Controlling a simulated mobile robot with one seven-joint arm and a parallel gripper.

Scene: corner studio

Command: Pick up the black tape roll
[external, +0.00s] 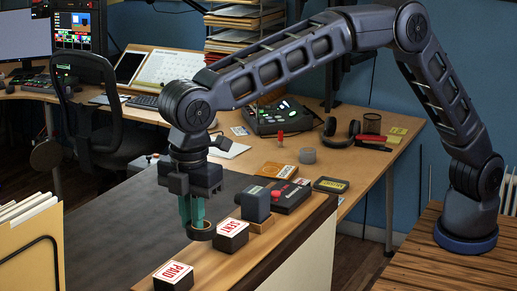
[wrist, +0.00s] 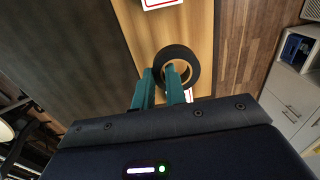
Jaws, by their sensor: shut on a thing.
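The black tape roll (external: 202,236) lies flat at my fingertips, over the wooden strip along the counter's edge. In the wrist view the roll (wrist: 178,50) is a thick black ring with a tan inside. My gripper (external: 191,212) points down with teal fingers, shut on the roll's wall. In the wrist view the gripper (wrist: 158,70) has its right finger in the roll's hole and its left finger outside the ring. I cannot tell whether the roll touches the surface or is slightly above it.
A SENT stamp block (external: 231,236) stands close right of the roll, and a PAID block (external: 174,275) stands nearer the camera. A dark boxy device (external: 255,203) and a black box with a red button (external: 289,196) stand farther back. The dark counter top (external: 115,235) is clear.

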